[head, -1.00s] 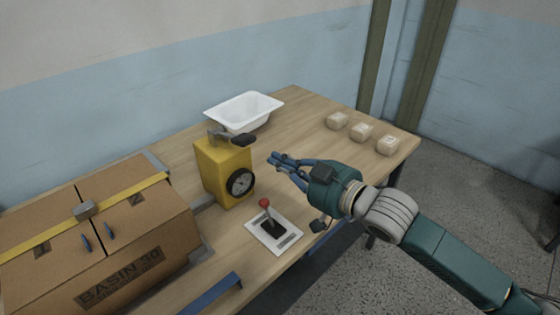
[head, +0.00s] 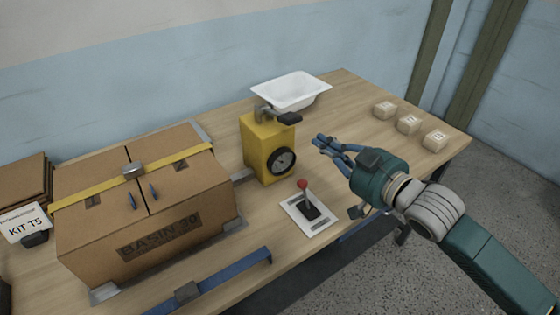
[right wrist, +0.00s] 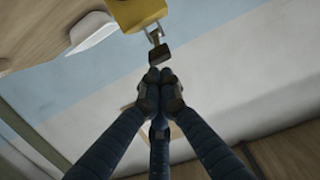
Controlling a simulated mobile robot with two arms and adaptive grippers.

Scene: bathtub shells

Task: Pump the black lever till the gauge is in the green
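A yellow pump box (head: 257,140) stands on the table, with a black lever (head: 288,118) sticking out to the right from its top. A round dark gauge (head: 280,162) is on its front; its needle and any green zone are too small to read. My right gripper (head: 318,144) is to the right of the pump, a little below the lever's end and apart from it. In the right wrist view, its blue fingers (right wrist: 160,76) come together at the tips with nothing between them, just short of the lever's dark end (right wrist: 161,53). My left gripper is not in view.
A red-knobbed joystick on a white plate (head: 322,225) stands in front of the pump. A strapped cardboard box (head: 190,225) is at the left, a white basin (head: 313,88) behind. Several small wrapped blocks (head: 408,123) sit at the right.

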